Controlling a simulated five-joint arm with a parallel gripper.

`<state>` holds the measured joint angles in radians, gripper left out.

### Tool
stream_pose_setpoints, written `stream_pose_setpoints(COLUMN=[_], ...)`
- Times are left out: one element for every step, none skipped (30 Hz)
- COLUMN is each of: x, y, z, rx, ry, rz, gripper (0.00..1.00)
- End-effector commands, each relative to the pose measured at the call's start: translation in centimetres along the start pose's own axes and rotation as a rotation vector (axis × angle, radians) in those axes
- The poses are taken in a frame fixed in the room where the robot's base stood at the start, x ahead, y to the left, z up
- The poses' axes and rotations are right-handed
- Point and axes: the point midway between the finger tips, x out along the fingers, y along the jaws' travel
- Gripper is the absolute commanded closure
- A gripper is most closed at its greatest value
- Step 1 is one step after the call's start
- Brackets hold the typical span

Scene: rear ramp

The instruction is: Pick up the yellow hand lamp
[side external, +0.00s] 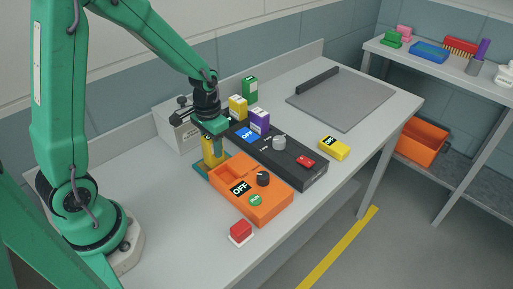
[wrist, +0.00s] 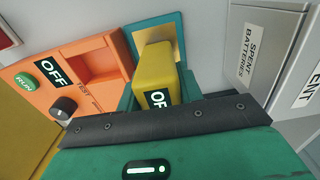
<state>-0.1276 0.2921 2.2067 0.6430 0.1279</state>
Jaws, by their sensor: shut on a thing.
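A yellow hand lamp (side external: 211,153) stands upright at the teal cradle (side external: 203,172), left of the orange console. In the wrist view the lamp (wrist: 156,78) shows a black label, partly cut off, reading "OF", and the cradle (wrist: 175,24) lies beyond it. My gripper (side external: 212,134) is above the cradle, pointing down, with its green fingers shut on the lamp. In the wrist view my gripper (wrist: 158,92) has a finger on each side of the lamp. I cannot tell whether the lamp's base touches the cradle. Another yellow block (side external: 335,149) with an "OFF" label lies near the bench's right edge.
The orange console (side external: 262,207) with a black knob stands close beside the cradle. A black console (side external: 290,163) lies behind it. Yellow, purple and green boxes (side external: 250,88) and a grey battery box (side external: 178,128) are nearby. A red button (side external: 240,231) sits in front.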

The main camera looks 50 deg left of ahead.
Motion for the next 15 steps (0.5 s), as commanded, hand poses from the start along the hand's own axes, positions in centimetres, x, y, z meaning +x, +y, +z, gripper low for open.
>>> stream_pose_setpoints(x=[-0.1, -0.2, -0.4, -0.5, -0.7, -0.9, -1.2, -1.4, -1.8, -2.1, -2.5, -3.1, -3.5, -3.9, -4.4], y=[0.0, 0.0, 0.0, 0.0, 0.0, 0.0, 0.0, 0.0, 0.0, 0.0, 0.0, 0.0, 0.0, 0.0, 0.3], z=[-0.1, -0.1, -0.1, -0.1, -0.1, -0.1, -0.1, -0.1, -0.1, -0.1, -0.1, -0.1, -0.1, -0.1, 0.0], rx=[0.0, 0.0, 0.0, 0.0, 0.0, 0.0, 0.0, 0.0, 0.0, 0.0, 0.0, 0.0, 0.0, 0.0, 0.002], ry=[0.002, 0.002, 0.003, 0.003, 0.003, 0.003, 0.004, 0.004, 0.005, 0.004, 0.005, 0.006, 0.005, 0.007, 0.005], rz=[0.0, 0.0, 0.0, 0.0, 0.0, 0.0, 0.0, -0.001, -0.001, -0.001, -0.001, -0.001, -0.001, -0.001, -0.001], gripper=[0.93, 0.93, 0.93, 0.93, 0.93, 0.93, 0.93, 0.93, 0.93, 0.93, 0.93, 0.93, 0.93, 0.93, 0.93])
